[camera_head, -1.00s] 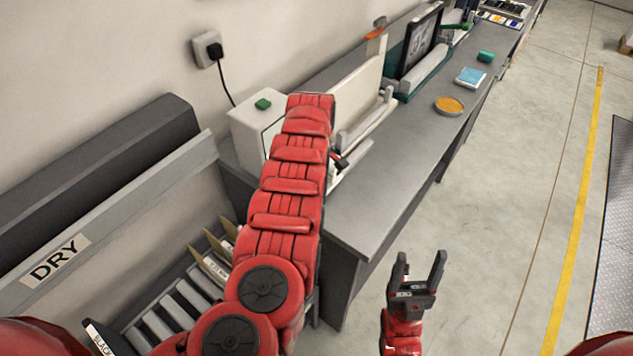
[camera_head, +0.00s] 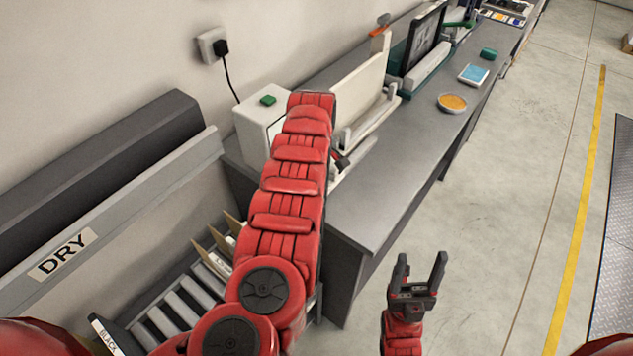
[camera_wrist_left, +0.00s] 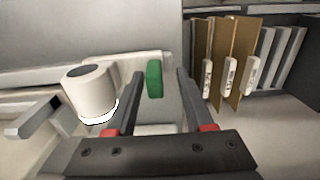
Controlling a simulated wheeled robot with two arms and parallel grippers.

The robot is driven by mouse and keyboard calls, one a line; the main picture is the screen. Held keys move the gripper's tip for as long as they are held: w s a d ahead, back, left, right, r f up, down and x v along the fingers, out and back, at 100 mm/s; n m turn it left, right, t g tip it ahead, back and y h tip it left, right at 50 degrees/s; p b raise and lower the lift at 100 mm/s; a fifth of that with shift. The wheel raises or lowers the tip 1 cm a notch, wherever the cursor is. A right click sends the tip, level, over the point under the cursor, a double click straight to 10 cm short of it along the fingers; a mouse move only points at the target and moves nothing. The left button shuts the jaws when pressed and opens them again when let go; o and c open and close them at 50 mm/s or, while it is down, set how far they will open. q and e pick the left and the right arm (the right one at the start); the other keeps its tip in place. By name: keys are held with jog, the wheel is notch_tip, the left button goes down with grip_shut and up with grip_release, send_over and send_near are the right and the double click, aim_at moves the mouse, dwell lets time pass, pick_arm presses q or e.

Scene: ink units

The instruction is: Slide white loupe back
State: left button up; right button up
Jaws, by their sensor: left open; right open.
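The white loupe (camera_wrist_left: 90,90) is a short white cylinder with a dark round top, left of the fingers in the left wrist view. It stands beside a white box, which also shows in the head view (camera_head: 252,130). In the head view I cannot make out the loupe; my left arm covers that area. My left gripper (camera_wrist_left: 160,73) is open and empty, its fingers apart from the loupe. In the head view only a dark bit of it (camera_head: 341,161) shows past the arm. My right gripper (camera_head: 419,270) is open and empty over the floor.
A green block (camera_wrist_left: 154,78) on the white box appears between my left fingers. A drying rack (camera_wrist_left: 230,70) with brown boards is at the right. The grey bench (camera_head: 385,190) carries a white press part (camera_head: 355,90), an orange dish (camera_head: 452,103) and a blue pad (camera_head: 473,74).

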pick_arm(q)
jog(key=shift+w+d+r, duration=0.1)
jog(key=shift+r, duration=0.05)
notch_tip(320, 180, up, 17)
jog(key=b, duration=0.5)
